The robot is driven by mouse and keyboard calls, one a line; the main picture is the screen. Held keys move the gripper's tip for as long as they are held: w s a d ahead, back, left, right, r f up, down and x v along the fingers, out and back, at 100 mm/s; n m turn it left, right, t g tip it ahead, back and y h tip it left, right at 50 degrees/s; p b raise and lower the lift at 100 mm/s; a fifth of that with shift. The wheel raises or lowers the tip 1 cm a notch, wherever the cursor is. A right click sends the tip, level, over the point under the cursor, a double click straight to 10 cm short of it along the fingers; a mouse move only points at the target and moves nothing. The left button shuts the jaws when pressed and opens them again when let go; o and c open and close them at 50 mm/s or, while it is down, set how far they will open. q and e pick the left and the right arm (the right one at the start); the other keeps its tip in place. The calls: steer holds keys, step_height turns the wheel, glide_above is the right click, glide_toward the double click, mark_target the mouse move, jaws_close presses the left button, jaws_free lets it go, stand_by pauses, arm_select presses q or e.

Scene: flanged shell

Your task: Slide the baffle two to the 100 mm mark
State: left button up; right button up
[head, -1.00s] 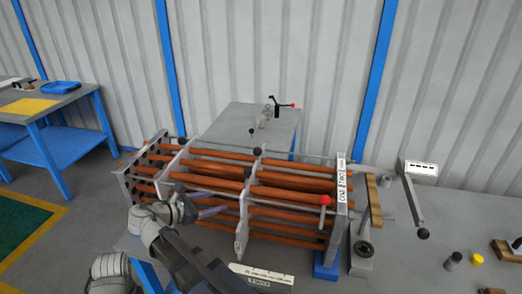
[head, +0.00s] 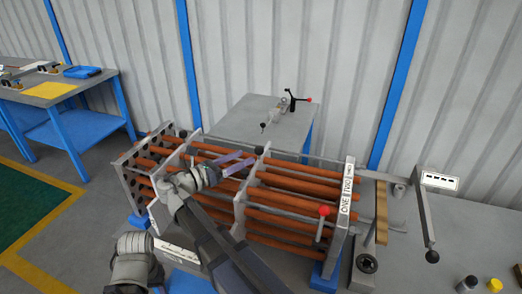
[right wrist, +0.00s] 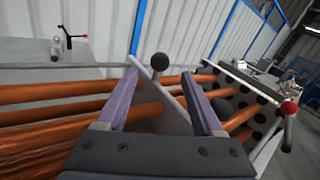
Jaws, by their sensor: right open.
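The shell's orange tube bundle (head: 300,186) passes through two grey upright baffle plates. The right-hand baffle (head: 240,212) stands near mid-bundle; the left-hand baffle (head: 170,160) is nearer the left end plate. I cannot read a label on either. My right gripper (head: 238,163) is above the tubes between the baffles, its purple fingers pointing toward the right-hand one. In the right wrist view, the open fingers of this gripper (right wrist: 162,82) lie on either side of a black-knobbed baffle (right wrist: 172,104); contact is unclear.
The right end plate (head: 340,225) carries ONE and TWO labels and a red-knobbed lever (head: 324,211). A white strip (head: 175,252) lies in front, partly hidden by my arm. A grey side table (head: 265,118) stands behind. A black-knobbed lever (head: 427,220) stands at right.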

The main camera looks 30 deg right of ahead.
mark_target(259, 151)
steer(key=d, duration=0.4)
steer(key=w+d, duration=0.1)
steer(key=d, duration=0.2)
steer(key=shift+d, duration=0.1)
steer(key=shift+c, duration=0.3)
steer(key=shift+s, duration=0.1)
jaws_close()
stand_by(0.9)
